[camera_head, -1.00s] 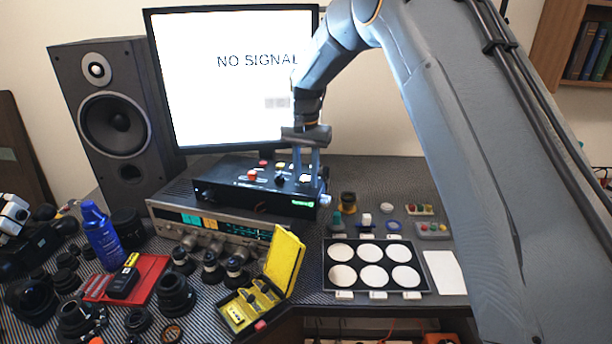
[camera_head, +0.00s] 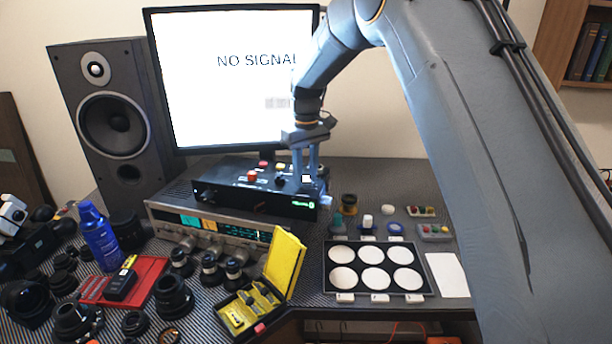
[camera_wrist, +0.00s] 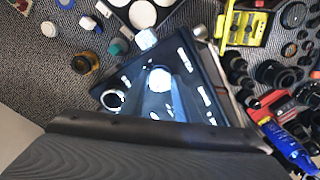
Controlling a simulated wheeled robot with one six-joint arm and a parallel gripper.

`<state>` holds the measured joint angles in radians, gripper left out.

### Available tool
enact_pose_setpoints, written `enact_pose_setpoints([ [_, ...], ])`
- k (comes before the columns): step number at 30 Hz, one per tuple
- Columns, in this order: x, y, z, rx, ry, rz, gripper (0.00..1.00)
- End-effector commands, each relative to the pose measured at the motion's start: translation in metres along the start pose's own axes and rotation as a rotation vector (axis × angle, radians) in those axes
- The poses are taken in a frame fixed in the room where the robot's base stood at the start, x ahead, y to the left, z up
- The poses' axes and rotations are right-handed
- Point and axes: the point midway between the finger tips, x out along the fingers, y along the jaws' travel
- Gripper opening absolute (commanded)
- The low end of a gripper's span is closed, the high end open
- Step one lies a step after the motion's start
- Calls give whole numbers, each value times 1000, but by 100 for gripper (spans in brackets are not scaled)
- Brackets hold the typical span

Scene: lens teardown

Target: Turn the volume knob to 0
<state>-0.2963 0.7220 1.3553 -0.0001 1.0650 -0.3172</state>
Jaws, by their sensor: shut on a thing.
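The black control box (camera_head: 230,197) sits on top of the silver receiver, below the monitor. My gripper (camera_head: 306,177) points straight down at the right end of the box. Its fingers are shut on a white-topped knob (camera_head: 306,179), which I take to be the volume knob. A small green readout (camera_head: 303,204) is lit on the box front below it; its digits are too small to read surely. In the wrist view the knob's pale round top (camera_wrist: 160,78) shows on the dark box.
The monitor (camera_head: 230,80) is close behind. The silver receiver (camera_head: 195,225) lies beneath. A black tray of white discs (camera_head: 328,270) lies at front right.

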Motion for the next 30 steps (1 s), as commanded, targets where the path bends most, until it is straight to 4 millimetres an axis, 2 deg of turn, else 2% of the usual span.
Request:
enact_pose_setpoints([
  [18,-2,-1,-1,-580,5,3,7],
  [30,-3,-1,-1,-870,5,4,7],
])
